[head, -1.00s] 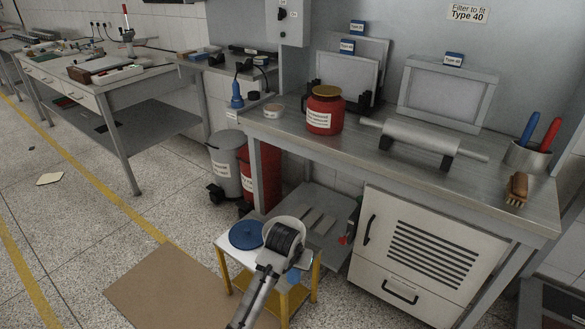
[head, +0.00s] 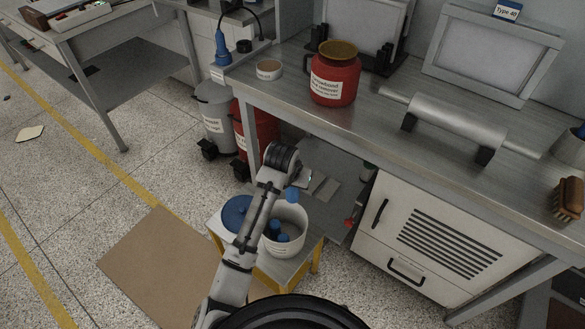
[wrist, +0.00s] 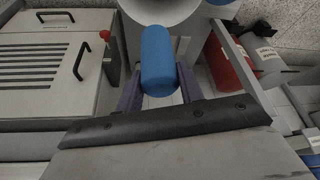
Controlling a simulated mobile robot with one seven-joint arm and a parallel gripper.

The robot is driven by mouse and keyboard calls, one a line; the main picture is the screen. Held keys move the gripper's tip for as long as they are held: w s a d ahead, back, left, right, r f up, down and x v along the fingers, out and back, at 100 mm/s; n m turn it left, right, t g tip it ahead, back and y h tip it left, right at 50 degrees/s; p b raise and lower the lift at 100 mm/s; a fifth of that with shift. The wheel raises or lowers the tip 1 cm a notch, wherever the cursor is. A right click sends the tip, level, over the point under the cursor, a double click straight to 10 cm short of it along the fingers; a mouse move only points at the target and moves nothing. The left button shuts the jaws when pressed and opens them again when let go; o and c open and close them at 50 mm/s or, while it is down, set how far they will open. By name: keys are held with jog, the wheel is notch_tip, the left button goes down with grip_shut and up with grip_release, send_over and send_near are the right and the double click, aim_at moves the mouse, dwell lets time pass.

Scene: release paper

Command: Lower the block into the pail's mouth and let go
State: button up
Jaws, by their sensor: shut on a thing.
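The blue block (wrist: 158,60), rounded like a short cylinder, is gripped between the purple fingers of my gripper (wrist: 158,88) in the wrist view. In the head view a small blue piece (head: 292,194), apparently this block, shows just above the far rim of the white pail. The pail (head: 301,243) stands open on a low yellow-legged stool (head: 290,272), with blue things (head: 277,232) inside. Its pale rim also shows past the block in the wrist view (wrist: 160,12). My arm hides part of the pail's left side, and my fingers are hard to see in the head view.
A round blue lid (head: 234,214) lies left of the pail on the stool. The workbench (head: 366,128) edge is behind and right, with a lower shelf (head: 330,205) close by. A cabinet (head: 430,240) stands right. A brown mat (head: 160,265) lies on clear floor at left.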

jog(key=shift+w, duration=0.15)
jog(key=shift+f+b, duration=0.6)
notch_tip(320, 180, down, 11)
jog(key=b, duration=0.8)
jog(key=shift+r, duration=0.15)
jog(key=o, duration=1.1)
jog(key=v, duration=1.4)
